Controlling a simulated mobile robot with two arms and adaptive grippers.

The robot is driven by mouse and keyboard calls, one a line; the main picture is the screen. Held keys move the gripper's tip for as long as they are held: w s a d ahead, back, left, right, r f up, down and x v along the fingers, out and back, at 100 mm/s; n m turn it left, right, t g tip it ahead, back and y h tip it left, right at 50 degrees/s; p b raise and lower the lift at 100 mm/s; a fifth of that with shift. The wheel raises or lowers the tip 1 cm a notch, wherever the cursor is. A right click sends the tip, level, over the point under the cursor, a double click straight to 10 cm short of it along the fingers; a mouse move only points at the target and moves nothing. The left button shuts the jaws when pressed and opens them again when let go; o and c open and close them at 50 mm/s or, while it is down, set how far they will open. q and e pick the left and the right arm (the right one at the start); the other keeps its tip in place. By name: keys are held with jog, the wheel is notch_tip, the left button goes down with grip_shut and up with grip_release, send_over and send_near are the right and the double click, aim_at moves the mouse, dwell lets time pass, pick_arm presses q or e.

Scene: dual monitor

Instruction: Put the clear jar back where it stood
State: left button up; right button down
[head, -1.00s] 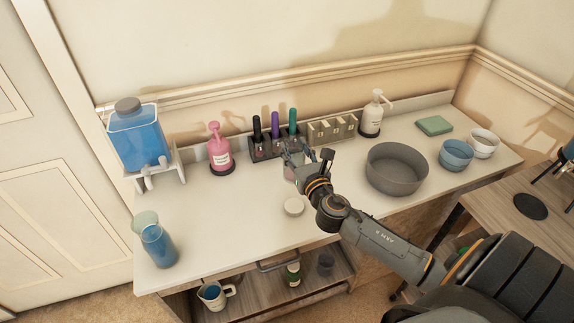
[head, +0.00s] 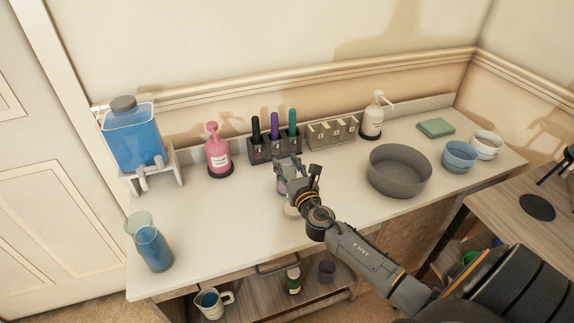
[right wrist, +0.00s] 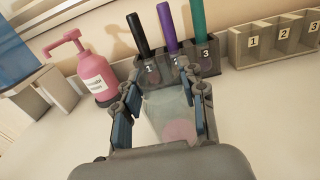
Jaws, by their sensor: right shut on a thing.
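My right gripper (head: 287,170) is shut on the clear jar (right wrist: 168,118), a see-through vessel with something pink at its bottom. In the right wrist view the jar sits between the two fingers (right wrist: 164,98). In the head view the jar (head: 283,186) is mostly hidden by the gripper, over the middle of the white counter (head: 215,225). I cannot tell whether its base touches the counter. A small pale round disc (head: 291,211) lies just in front of it, partly covered by my wrist. My left gripper is not in view.
Behind the jar stand the marker holder (head: 262,155), numbered 1 to 3, and a second numbered holder (head: 332,132). A pink pump bottle (head: 218,154) is to the left, a grey bowl (head: 399,172) to the right. The counter's left middle is clear.

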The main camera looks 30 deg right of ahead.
jog(key=c, duration=0.8)
grip_release()
jog(key=shift+f, duration=0.15)
jog(key=shift+s+r, duration=0.1)
jog(key=shift+r, duration=0.1)
jog(key=v, duration=1)
jog(key=shift+s+a+f, duration=0.1)
jog(key=shift+s+a, duration=0.1)
jog(key=shift+s, duration=0.15)
jog(key=shift+s+a+b, duration=0.1)
jog(key=shift+s+b, duration=0.2)
jog(key=shift+s, duration=0.2)
